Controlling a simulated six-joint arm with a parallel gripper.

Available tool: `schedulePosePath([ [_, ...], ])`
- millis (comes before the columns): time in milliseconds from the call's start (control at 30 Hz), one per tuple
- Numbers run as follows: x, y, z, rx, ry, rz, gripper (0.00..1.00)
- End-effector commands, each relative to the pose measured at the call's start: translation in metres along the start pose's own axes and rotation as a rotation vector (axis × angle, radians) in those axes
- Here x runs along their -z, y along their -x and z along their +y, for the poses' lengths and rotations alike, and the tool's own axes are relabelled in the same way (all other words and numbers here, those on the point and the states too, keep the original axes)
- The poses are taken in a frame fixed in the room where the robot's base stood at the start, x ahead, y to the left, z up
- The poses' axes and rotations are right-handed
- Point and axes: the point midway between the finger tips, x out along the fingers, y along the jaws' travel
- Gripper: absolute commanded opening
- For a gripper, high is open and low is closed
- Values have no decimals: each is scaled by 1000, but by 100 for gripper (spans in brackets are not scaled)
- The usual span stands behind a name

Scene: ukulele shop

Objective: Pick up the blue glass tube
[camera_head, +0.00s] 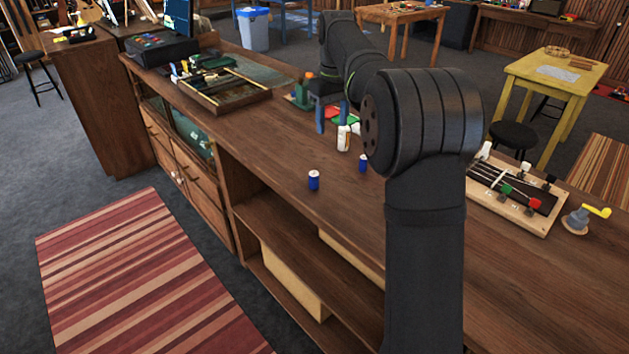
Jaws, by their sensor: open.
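Two small blue cylinders with pale tops stand upright on the wooden counter. One blue tube (314,181) is near the counter's front edge. The other blue tube (363,163) stands farther right, close beside my arm's outline in the picture. I cannot tell from here which of them is glass. My gripper (333,121) is beyond both, pointing down with blue fingers, open. It is apart from both blue cylinders. My arm covers part of the counter to the right.
A white bottle (343,138) stands between my gripper and the cylinders. Red and green flat items and a green object (302,92) are near the gripper. A wooden tray (226,96) lies to the left. The counter (270,150) is clear in front of it.

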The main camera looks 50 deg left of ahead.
Motion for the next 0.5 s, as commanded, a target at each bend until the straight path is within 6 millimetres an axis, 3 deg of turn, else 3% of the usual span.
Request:
schedulePosePath([
  [33,11,1,-16,-3,13,-1,51],
  [100,20,2,-29,-5,21,-4,51],
  [200,25,0,-39,-6,25,-6,51],
  [333,26,-16,-41,-5,24,-9,51],
  [500,24,-53,-40,-4,24,-10,51],
])
